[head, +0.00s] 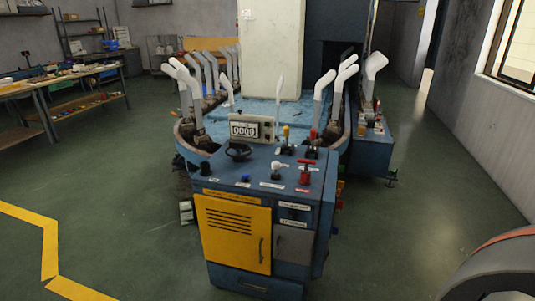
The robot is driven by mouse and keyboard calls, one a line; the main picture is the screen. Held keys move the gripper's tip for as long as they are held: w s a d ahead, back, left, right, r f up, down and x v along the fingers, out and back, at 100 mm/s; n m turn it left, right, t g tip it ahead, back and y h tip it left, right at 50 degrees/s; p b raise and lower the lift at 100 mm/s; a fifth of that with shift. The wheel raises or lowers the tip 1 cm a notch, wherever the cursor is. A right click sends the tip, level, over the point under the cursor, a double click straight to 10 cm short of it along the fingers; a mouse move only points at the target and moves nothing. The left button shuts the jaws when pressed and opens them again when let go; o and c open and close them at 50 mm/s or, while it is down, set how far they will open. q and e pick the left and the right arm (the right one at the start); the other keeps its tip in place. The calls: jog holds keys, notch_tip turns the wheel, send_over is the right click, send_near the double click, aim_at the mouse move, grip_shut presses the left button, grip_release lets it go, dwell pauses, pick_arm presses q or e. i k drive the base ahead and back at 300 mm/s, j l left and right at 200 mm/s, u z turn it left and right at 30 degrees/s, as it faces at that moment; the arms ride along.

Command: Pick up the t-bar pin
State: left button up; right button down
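The console carries a counter display (244,130), a dark handwheel (238,152) and several levers. Behind it, white sock boards (322,90) stand around the blue machine. A workbench (60,80) is at the left. Green floor (420,215) is open on the right.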

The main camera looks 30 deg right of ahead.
aim_at(307, 162)
jog(key=z, duration=1.25)
jog(key=i+l, duration=0.45)
jog(key=l+z, duration=0.05)
jog(key=l, duration=0.05)
